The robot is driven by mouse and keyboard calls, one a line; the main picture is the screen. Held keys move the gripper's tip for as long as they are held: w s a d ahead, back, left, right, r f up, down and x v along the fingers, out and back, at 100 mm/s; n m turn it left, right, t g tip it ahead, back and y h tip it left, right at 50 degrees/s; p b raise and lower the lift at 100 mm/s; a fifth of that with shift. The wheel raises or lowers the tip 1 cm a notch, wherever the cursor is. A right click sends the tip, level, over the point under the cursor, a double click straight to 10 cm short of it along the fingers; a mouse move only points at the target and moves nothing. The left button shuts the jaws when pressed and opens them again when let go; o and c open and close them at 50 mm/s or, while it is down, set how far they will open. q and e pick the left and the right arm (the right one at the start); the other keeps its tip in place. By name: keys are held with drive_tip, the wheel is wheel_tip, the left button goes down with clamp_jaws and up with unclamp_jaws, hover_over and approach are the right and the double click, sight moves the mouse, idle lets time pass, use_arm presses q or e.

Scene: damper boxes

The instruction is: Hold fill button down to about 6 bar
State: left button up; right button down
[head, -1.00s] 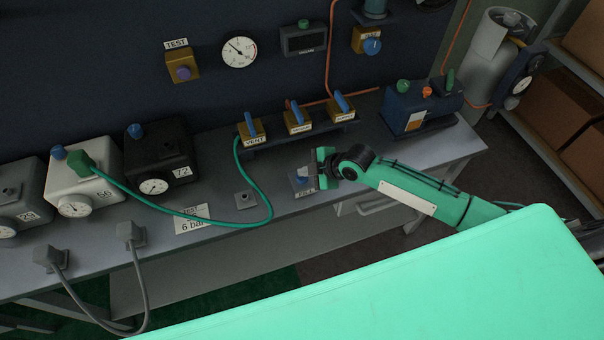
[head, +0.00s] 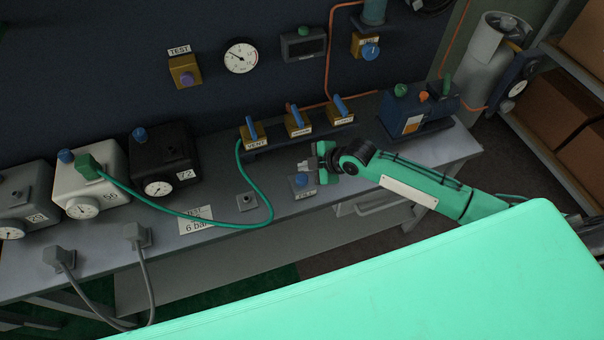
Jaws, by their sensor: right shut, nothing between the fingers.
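The fill button (head: 301,181) is a blue button on a small grey box at the bench's front edge, with a label partly readable as FILL below it. My right gripper (head: 308,166) is shut and empty, its fingertips just above and behind the button in the picture. The button's top shows, and I cannot tell whether the fingers touch it. The round wall gauge (head: 240,58) has its needle toward the upper left; its numbers are too small to read. My left gripper is not in view.
Two more yellow valves with blue levers (head: 298,122) stand right of VENT. A blue tank unit (head: 414,113) stands at the bench's right end. A card reading 6 bar (head: 196,222) lies at the front. A black box 72 (head: 163,160) stands left.

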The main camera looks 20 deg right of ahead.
wheel_tip(320, 180, up, 3)
drive_tip(key=shift+f+p, duration=0.15)
drive_tip(key=shift+p, duration=0.65)
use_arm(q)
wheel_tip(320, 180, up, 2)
use_arm(e)
drive_tip(key=shift+f, duration=0.1)
idle(2.4)
